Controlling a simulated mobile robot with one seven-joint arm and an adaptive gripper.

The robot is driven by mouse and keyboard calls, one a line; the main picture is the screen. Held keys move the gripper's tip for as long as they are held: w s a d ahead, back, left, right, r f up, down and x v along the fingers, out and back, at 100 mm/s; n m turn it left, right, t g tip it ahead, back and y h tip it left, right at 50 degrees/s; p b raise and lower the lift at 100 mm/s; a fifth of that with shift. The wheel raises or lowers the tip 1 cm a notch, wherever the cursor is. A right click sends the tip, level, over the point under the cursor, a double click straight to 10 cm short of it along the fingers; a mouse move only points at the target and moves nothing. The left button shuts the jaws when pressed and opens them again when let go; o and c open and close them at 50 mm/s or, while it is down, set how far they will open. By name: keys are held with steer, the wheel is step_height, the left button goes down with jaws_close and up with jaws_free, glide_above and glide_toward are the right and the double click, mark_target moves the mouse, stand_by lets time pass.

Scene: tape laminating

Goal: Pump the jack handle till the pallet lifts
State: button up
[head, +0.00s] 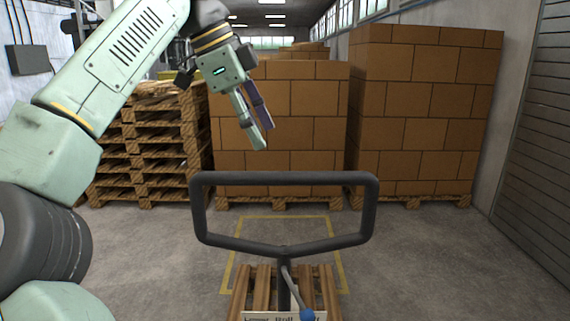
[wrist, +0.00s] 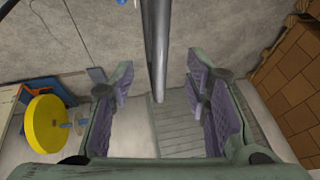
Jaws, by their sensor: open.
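The dark grey jack handle (head: 285,180) stands upright in the head view as a wide closed loop on a central post. A thin lever with a blue end (head: 307,314) shows at the post's lower part. The wooden pallet (head: 262,290) is low behind the post, partly cut off by the frame edge. My gripper (head: 263,136) is above the loop's top bar, with its fingers pointing down and apart from it in the picture. In the wrist view my gripper (wrist: 162,90) is open and empty. A grey bar (wrist: 157,45) shows in line with the gap between the fingers; its depth is unclear.
Tall stacks of brown boxes (head: 418,110) on pallets stand behind, with a stack of empty pallets (head: 150,150) at left. A yellow floor outline (head: 285,218) lies beyond the handle. Bare floor is at right. A yellow disc (wrist: 47,122) shows in the wrist view.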

mark_target(280, 172)
steer(key=x, duration=0.9)
steer(key=shift+d+f+p, duration=0.15)
steer(key=shift+f+p, duration=0.2)
jaws_close()
stand_by(0.4)
